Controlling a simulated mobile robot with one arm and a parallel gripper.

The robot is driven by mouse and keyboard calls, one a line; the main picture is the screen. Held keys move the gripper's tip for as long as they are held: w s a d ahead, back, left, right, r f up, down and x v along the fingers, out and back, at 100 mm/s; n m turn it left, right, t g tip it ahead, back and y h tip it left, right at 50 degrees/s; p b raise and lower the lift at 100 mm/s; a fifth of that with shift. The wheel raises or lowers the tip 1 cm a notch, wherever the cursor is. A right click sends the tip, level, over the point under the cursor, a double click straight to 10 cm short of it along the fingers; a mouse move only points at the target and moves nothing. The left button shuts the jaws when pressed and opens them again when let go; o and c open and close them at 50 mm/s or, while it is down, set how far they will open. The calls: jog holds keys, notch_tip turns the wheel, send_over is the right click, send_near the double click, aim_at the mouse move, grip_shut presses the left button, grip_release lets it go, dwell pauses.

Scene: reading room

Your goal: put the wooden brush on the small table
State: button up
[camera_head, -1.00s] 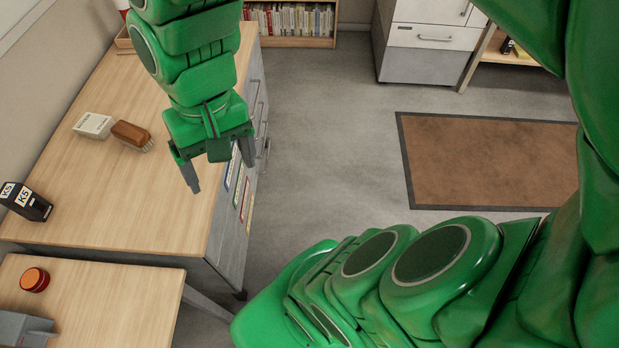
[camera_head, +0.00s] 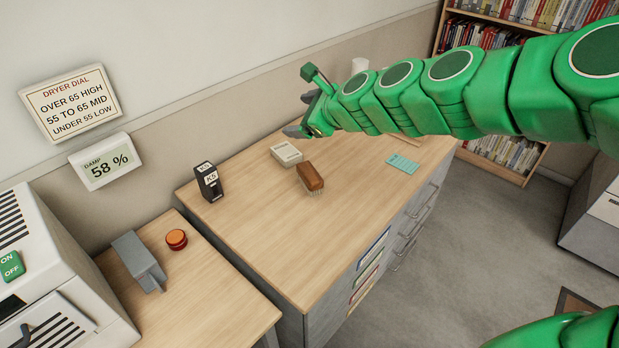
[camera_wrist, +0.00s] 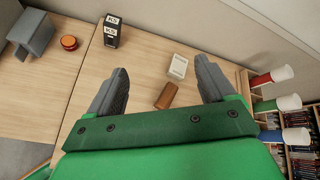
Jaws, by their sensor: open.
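The wooden brush (camera_head: 311,176) lies on the wooden top of the drawer cabinet (camera_head: 285,245), with its brown back up and pale bristles towards the front. It also shows in the wrist view (camera_wrist: 166,95), between and beyond my fingers. My gripper (camera_head: 298,114) is open and empty, above the back part of the cabinet top and apart from the brush. Both fingers show spread in the wrist view (camera_wrist: 162,68). A smaller wooden table (camera_head: 215,305) adjoins the cabinet at the left.
A white box (camera_head: 286,154) sits close behind the brush. A black K5 box (camera_head: 208,183) stands to its left. A grey device (camera_head: 138,262) and an orange-topped tin (camera_head: 176,239) occupy the smaller table. A teal card (camera_head: 402,164) lies at right. The cabinet's front top is clear.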

jog(key=w+d+f+m+t+h, duration=0.3)
jog(key=w+d+m, duration=0.3)
jog(key=w+m, duration=0.35)
send_near(312, 178)
jog(key=shift+m, duration=0.35)
jog(key=w+f, duration=0.1)
jog(key=w, duration=0.1)
jog(key=w+f, duration=0.2)
jog(key=shift+a, duration=0.2)
jog(key=shift+a+x, duration=0.1)
jog(key=shift+x, duration=1.8)
jog(key=shift+a+x, duration=0.15)
jog(key=shift+x, duration=1.75)
jog(key=shift+s, duration=0.1)
jog(key=c, duration=1.2)
jog(key=shift+c, duration=0.2)
jog(key=shift+r, duration=0.1)
